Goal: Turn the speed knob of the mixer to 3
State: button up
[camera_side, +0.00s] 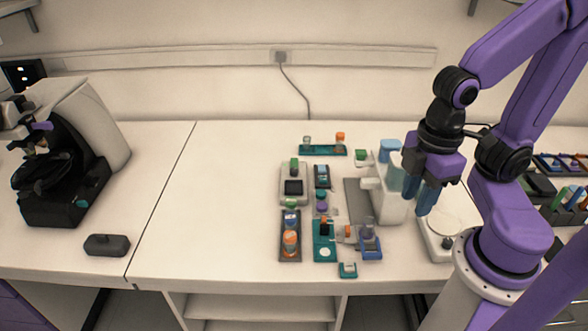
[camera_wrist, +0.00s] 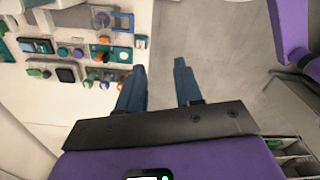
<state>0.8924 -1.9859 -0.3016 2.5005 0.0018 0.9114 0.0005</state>
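A low white device with a round plate (camera_side: 440,218), which looks like the mixer, sits at the right of the bench, partly hidden behind my arm. A small dark knob (camera_side: 447,243) is at its front; its setting is too small to read. My gripper (camera_side: 416,203) hangs above the bench just left of this device, fingers pointing down. In the wrist view my gripper (camera_wrist: 160,70) has its two blue fingers apart with nothing between them. I cannot make out the knob in the wrist view.
A white upright device (camera_side: 388,205) stands just left of my gripper, with a blue-lidded container (camera_side: 390,152) behind. Several small trays and instruments, including a teal tray (camera_side: 323,254), lie further left. The microscope (camera_side: 75,150) is far left.

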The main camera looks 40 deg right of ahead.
jog(key=shift+o, duration=1.2)
jog(key=w+a+m, duration=0.4)
jog(key=w, duration=0.8)
jog(key=shift+w+a+f+t+y, duration=0.15)
jog(key=shift+w+f+t+y, duration=0.15)
jog(key=shift+f+t, duration=0.15)
jog(key=m+t+h, duration=0.2)
jog(key=m+t, duration=0.1)
jog(key=m, duration=0.9)
send_over(294, 169)
jog(key=s+a, duration=0.2)
jog(key=s, duration=0.5)
notch_tip(294, 169, down, 8)
jog(key=x, duration=1.7)
jog(key=shift+w+d, duration=0.2)
jog(key=shift+w, duration=0.15)
jog(key=shift+r, duration=0.1)
grip_shut()
